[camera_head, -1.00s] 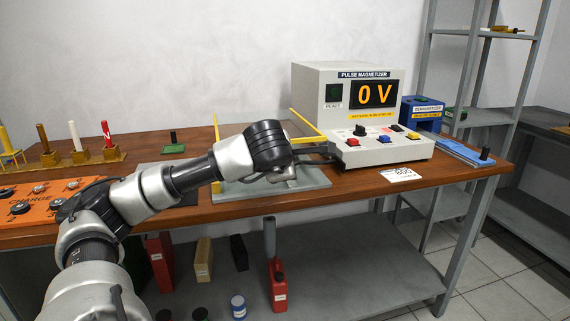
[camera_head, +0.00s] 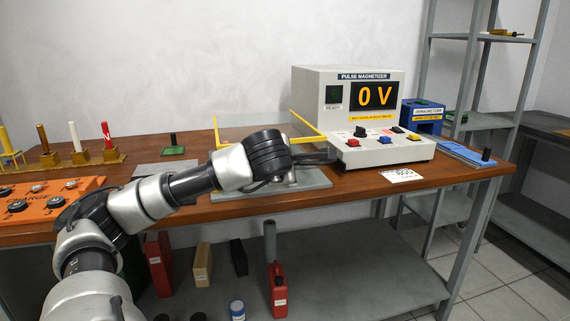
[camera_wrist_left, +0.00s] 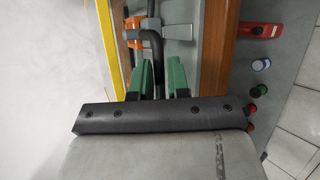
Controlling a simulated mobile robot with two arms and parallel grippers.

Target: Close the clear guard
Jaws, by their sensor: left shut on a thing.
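The clear guard shows mainly by its yellow edges (camera_head: 305,138), which stand up over the grey base plate (camera_head: 312,180) left of the pulse magnetizer. Its clear panel is hard to make out, and my arm hides its middle. One yellow edge (camera_wrist_left: 108,40) runs along the left of the left wrist view. My left gripper (camera_wrist_left: 161,72) has green fingers on either side of a black bar (camera_wrist_left: 154,45) and is shut on it. I cannot tell whether this bar is part of the guard. In the head view my wrist hides the fingers. My right gripper is not in view.
The pulse magnetizer (camera_head: 350,88) reads 0 V, with its button panel (camera_head: 384,152) in front. A blue demagnetizer (camera_head: 422,116) stands to the right. An orange unit (camera_head: 45,200) and upright rods in a brass-coloured stand (camera_head: 75,158) are at the left. Bottles stand on the lower shelf (camera_head: 340,275).

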